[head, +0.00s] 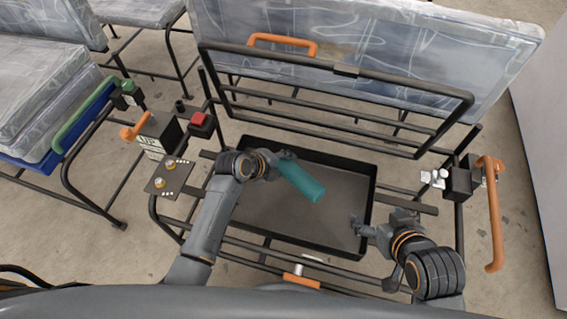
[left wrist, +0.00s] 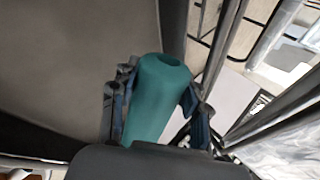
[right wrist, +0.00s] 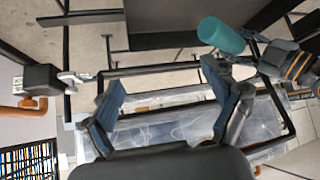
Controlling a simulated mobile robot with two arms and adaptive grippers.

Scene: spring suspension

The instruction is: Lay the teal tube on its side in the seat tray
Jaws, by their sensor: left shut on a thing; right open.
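The teal tube (head: 302,180) is in my left gripper (head: 283,158), above the left-middle part of the seat tray (head: 340,236). In the head view it slants from upper left to lower right. In the left wrist view the tube (left wrist: 158,95) sits between the two fingers, its hollow end showing. The tube (right wrist: 221,36) also shows in the right wrist view, apart from the tray. The tray is a dark, shallow, empty box with a raised rim. My right gripper (head: 358,226) is open and empty, over the tray's right side; its fingers (right wrist: 168,110) stand wide apart.
A black frame with bars (head: 330,100) stands behind the tray. An orange handle (head: 494,215) is at the right. The tray's middle floor is clear.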

